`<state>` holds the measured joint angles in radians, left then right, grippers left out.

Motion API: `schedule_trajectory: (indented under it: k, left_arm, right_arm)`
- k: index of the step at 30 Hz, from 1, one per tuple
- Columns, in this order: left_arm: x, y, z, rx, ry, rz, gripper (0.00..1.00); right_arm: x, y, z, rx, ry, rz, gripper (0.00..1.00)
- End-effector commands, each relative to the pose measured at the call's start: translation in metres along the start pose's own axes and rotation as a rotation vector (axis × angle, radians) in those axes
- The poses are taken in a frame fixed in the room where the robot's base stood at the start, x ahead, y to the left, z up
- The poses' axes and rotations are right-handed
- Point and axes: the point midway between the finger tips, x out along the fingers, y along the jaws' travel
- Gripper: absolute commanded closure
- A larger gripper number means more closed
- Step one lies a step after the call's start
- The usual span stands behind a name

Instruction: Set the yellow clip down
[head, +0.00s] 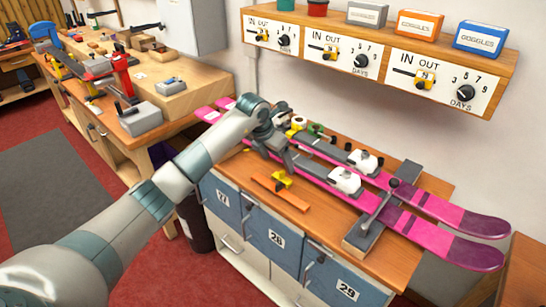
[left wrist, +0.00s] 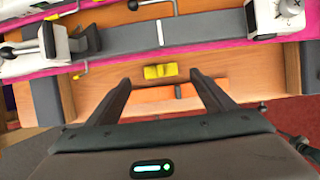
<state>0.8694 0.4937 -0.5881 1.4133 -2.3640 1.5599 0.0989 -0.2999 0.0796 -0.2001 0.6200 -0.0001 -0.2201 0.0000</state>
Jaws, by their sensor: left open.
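The small yellow clip (head: 282,180) is on the wooden bench top by an orange strip (head: 297,202), in front of the pink skis. In the left wrist view the clip (left wrist: 160,71) lies just beyond the strip (left wrist: 150,96), between the skis and the strip. My left gripper (head: 286,162) is over this spot. In the wrist view its two fingers are wide apart, one on each side of the clip, with gaps between them and it. The gripper is open and holds nothing. My right gripper is not in view.
Pink skis (head: 425,235) with white bindings lie along the bench, held by a grey clamp bar (head: 365,235). Small coloured items stand behind my left wrist. A shelf (head: 375,58) with dials and goggles boxes hangs above. Bare bench top (head: 240,165) shows left of the strip.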

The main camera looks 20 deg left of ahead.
Motion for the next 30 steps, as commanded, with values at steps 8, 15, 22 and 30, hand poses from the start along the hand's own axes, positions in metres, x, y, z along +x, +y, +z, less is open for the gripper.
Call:
schedule_trajectory:
  k: [8, 15, 22, 30]
  left_arm:
    - [-0.036, 0.001, 0.000, 0.001, -0.002, 0.001, 0.24]
    - [-0.043, 0.000, 0.000, -0.001, 0.001, 0.000, 0.24]
    - [-0.043, 0.000, 0.000, -0.001, 0.001, 0.000, 0.24]
    - [-0.044, 0.002, -0.001, -0.001, 0.000, 0.000, 0.57]
  right_arm:
    - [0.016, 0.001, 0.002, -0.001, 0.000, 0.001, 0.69]
    - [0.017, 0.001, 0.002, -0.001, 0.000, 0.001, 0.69]
    - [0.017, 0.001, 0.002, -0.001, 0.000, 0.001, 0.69]
    - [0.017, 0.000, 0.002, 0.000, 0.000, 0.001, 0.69]
